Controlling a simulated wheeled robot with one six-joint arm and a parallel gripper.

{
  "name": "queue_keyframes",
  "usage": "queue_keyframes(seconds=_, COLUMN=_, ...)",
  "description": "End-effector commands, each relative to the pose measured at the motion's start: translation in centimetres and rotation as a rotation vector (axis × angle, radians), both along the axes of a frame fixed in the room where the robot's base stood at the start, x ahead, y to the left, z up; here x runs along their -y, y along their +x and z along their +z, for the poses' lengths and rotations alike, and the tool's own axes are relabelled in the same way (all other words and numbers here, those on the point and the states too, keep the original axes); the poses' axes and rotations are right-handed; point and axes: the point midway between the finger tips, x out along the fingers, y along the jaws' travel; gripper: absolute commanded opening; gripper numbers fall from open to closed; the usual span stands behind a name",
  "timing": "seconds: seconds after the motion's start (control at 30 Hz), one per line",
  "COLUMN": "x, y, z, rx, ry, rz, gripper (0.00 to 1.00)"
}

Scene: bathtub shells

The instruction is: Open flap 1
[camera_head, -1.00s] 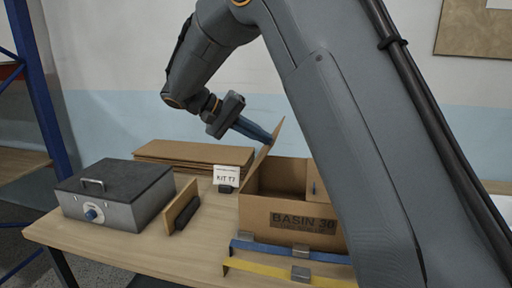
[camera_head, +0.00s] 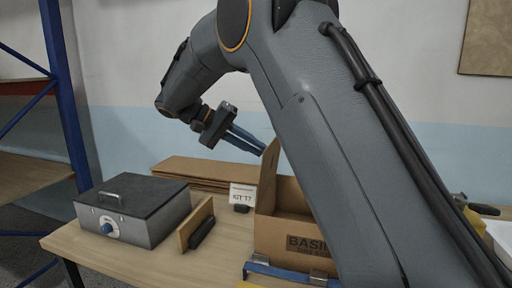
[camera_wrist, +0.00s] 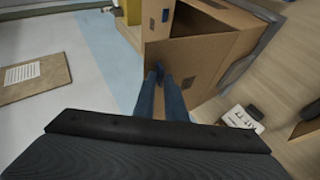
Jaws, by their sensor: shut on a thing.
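An open cardboard box (camera_head: 283,236) printed "BASIN" stands on the table, partly hidden behind my arm. A cardboard flap (camera_head: 268,178) stands up along its left side, tilted slightly to the right at the top. My gripper (camera_head: 262,149) reaches it from the upper left, with its blue fingers at the flap's top edge. In the wrist view my gripper (camera_wrist: 160,75) is shut on the flap, and the box (camera_wrist: 205,58) lies just beyond. Which part of the cardboard is between the fingertips is hard to tell there. The right side of the box is hidden in the head view.
A grey metal case (camera_head: 135,212), a small upright board (camera_head: 196,223) with a dark handle and a "KIT" card (camera_head: 242,195) stand left of the box. Flat cardboard sheets (camera_head: 205,173) lie behind. A blue strip with metal clips (camera_head: 290,273) runs along the box's front.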

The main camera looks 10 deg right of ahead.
Motion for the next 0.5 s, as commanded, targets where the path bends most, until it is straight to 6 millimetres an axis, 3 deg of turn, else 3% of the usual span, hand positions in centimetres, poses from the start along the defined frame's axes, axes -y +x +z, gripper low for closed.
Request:
queue_keyframes(seconds=0.03, x=-0.44, y=-0.15, z=-1.96, rx=-0.024, ry=0.016, rz=0.003, gripper=0.00)
queue_keyframes(seconds=0.23, x=-0.45, y=-0.15, z=-1.96, rx=-0.023, ry=0.016, rz=0.004, gripper=0.00)
queue_keyframes(seconds=0.27, x=-0.47, y=-0.14, z=-1.97, rx=-0.023, ry=0.017, rz=0.004, gripper=0.16)
queue_keyframes(seconds=0.3, x=-0.48, y=-0.14, z=-1.99, rx=-0.023, ry=0.017, rz=0.003, gripper=0.23)
queue_keyframes(seconds=0.5, x=-0.41, y=-0.14, z=-1.87, rx=-0.023, ry=0.018, rz=0.002, gripper=0.23)
